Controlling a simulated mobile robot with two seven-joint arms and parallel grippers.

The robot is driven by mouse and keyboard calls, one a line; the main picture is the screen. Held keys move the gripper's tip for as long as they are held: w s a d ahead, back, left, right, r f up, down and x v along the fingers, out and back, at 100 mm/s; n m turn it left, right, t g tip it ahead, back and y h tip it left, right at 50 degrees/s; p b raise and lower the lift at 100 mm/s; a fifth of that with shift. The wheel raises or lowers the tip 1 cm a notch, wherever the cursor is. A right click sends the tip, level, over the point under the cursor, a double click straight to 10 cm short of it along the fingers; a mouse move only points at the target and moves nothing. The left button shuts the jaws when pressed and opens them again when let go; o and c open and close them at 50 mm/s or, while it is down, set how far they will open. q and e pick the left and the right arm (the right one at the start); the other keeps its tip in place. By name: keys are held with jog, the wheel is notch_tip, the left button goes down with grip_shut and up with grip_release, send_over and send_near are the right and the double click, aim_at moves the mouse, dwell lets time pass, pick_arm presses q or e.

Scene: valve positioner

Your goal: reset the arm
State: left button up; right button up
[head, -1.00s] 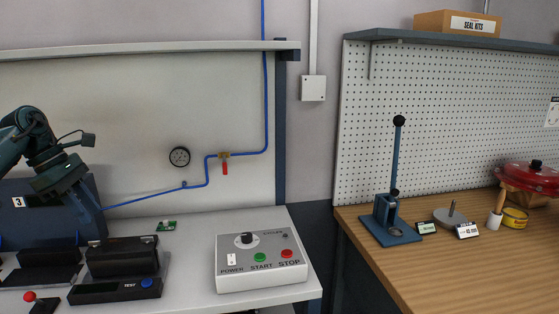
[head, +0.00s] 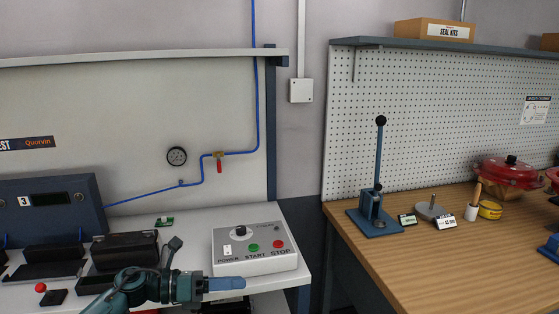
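My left gripper (head: 238,284) shows in the head view at the lower middle, at the end of my dark teal arm (head: 150,288), which comes in from the bottom left. The gripper points to the right, with its blue fingers side-on, in front of the lower edge of the grey control box (head: 255,248). I see nothing held in it, but the fingers overlap from this side, so I cannot tell whether they are open. My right gripper is out of view.
The white bench carries a test station (head: 48,208) marked 3, black fixtures (head: 125,248) and a red joystick (head: 50,294). A wooden bench (head: 440,255) at the right holds a blue lever press (head: 376,215) and red valve parts (head: 508,170). A dark gap separates the benches.

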pick_arm(q)
jog(key=s+a+f+m+t+y+p, duration=0.1)
jog(key=s+f+m+y, duration=0.3)
jog(key=s+m, duration=0.4)
jog(key=s+a+f+m+t+y, duration=0.1)
jog(key=s+f+m+t+y, duration=0.2)
jog(key=s+f+m, duration=0.4)
jog(key=s+a+f+m+t+y+p, duration=0.1)
jog(key=s+f+m+y, duration=0.4)
jog(key=s+m, duration=0.5)
jog(key=a+f+m+t, duration=0.1)
jog(key=m, duration=0.5)
jog(key=shift+t+y+p, duration=0.3)
jog(key=shift+y+p, duration=0.05)
jog(key=shift+y, duration=0.05)
